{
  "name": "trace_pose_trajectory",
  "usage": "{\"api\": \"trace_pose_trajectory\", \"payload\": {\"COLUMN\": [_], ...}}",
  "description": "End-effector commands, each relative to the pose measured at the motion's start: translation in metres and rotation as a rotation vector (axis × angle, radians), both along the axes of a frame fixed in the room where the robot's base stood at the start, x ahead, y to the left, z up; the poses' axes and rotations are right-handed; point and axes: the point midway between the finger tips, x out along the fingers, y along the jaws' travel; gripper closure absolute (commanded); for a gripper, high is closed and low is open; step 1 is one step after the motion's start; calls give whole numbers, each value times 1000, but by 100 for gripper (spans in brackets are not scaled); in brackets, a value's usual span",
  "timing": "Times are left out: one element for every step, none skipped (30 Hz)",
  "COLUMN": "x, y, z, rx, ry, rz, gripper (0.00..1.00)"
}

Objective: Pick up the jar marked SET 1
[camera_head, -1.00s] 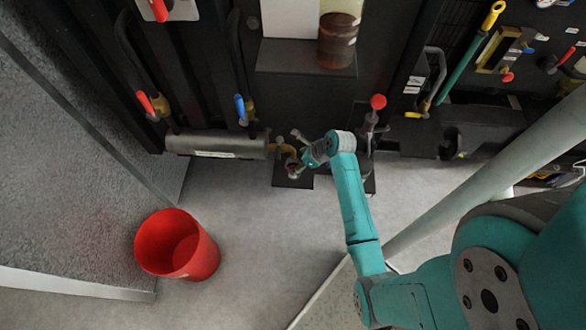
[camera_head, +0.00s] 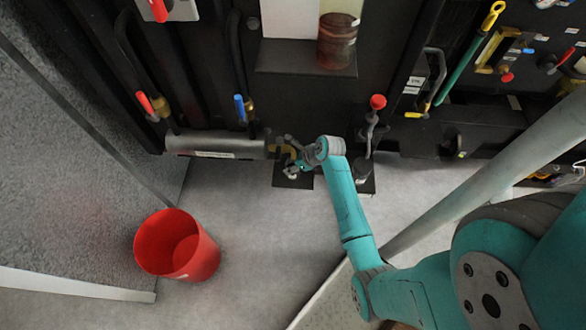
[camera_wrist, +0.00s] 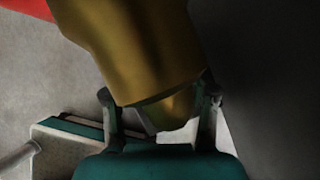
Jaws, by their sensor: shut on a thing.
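A small jar (camera_head: 292,172) stands on or just above a dark square plate (camera_head: 280,182), below the brass outlet (camera_head: 284,150) of a grey cylinder. My gripper (camera_head: 297,162) reaches it from the right and is shut on it. In the wrist view the brass outlet (camera_wrist: 140,45) fills the top and hides most of the jar. An amber part (camera_wrist: 178,108) shows between my fingers (camera_wrist: 160,118). No marking on the jar is readable. A second small jar (camera_head: 363,171) stands on another plate to the right, clear of my gripper.
The grey cylinder (camera_head: 210,144) lies level left of my gripper. A red-knobbed valve (camera_head: 377,102) rises above the second jar. A shelf with a large brown jar (camera_head: 337,45) is higher up. A red bucket (camera_head: 177,245) stands on the floor, with clear floor (camera_head: 265,240) to its right.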

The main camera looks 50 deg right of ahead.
Motion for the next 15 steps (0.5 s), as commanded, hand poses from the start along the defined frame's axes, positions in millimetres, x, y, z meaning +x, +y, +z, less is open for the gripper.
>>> {"api": "trace_pose_trajectory", "payload": {"x": [0,0,0,0,0,0,0,0,0,0,0,0,0,0,0], "y": [0,0,0,0,0,0,0,0,0,0,0,0,0,0,0], "z": [0,0,0,0,0,0,0,1,1,2,3,4,5,7,9], "rx": [1,1,1,1,1,1,1,1,1,0,0,0,0,0,0], "ry": [1,1,1,1,1,1,1,1,0,0,0,0,0,0,0], "rz": [1,1,1,1,1,1,1,1,1,0,0,0,0,0,0], "gripper": [87,87,87,87,87,87,87,87,87,87,87,87,87,87,87]}}
